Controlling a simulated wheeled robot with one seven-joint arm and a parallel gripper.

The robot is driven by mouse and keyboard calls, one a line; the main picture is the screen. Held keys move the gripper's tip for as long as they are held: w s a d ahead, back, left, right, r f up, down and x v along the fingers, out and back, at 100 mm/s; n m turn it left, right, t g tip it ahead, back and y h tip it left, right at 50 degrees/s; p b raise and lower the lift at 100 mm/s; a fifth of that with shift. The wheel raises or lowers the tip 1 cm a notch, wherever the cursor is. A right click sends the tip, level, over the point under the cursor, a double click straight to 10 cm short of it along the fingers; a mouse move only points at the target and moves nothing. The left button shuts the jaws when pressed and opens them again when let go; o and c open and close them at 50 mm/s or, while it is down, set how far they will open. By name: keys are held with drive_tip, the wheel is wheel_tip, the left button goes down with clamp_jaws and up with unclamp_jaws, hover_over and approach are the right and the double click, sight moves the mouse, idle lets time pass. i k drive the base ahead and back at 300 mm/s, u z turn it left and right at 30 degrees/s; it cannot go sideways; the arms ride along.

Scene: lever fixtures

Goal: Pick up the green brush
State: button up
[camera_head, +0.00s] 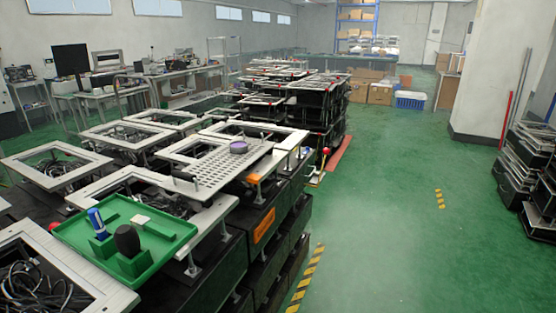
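A green tray (163,260) sits at the lower left on the pale frames of the fixtures. In it stand a blue and white upright object (97,220), a dark rounded object (127,240) on a green base, and a small white block (140,219) near the back. I cannot tell which of these, if any, is the green brush; no plainly brush-shaped green thing shows. My gripper is not in view.
A perforated metal plate (212,170) with a purple round object (239,147) lies behind the tray. Rows of black cases with pale frames extend back. Green floor (390,230) on the right is open. Stacked black cases (525,180) stand at the right edge.

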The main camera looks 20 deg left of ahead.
sight(142, 224)
drive_tip(key=u, duration=0.7)
drive_tip(key=i, duration=1.05)
drive_tip(key=u, duration=0.55)
